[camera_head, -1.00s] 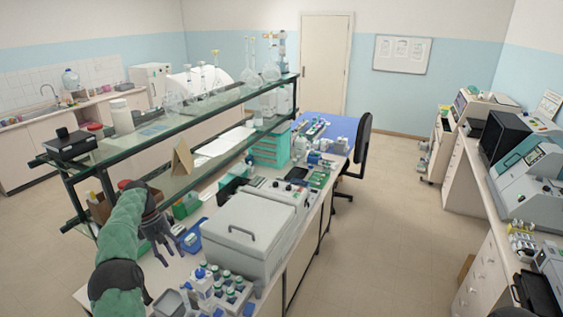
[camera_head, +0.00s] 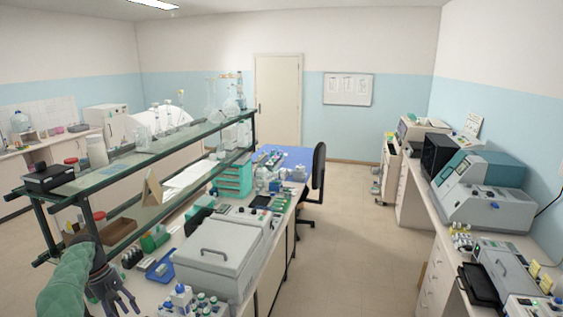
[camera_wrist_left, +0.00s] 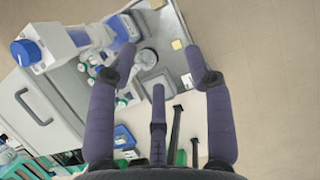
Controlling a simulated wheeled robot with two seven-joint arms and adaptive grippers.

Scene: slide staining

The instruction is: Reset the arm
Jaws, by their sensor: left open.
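My left arm (camera_head: 66,283) comes in from the lower left in the head view. Its dark gripper (camera_head: 122,296) is over the near end of the bench, beside the grey lidded box (camera_head: 215,255). In the left wrist view the gripper (camera_wrist_left: 165,70) has its fingers spread, open and empty. Past the fingertips in that view are a blue-capped white bottle (camera_wrist_left: 40,53) and several small bottles on the bench. My right gripper is in neither view.
A two-level glass shelf (camera_head: 150,155) with glassware runs along the bench's left side. A black chair (camera_head: 316,185) stands at the bench's far end. Another counter with instruments (camera_head: 485,190) lies along the right wall. The floor (camera_head: 360,245) between is clear.

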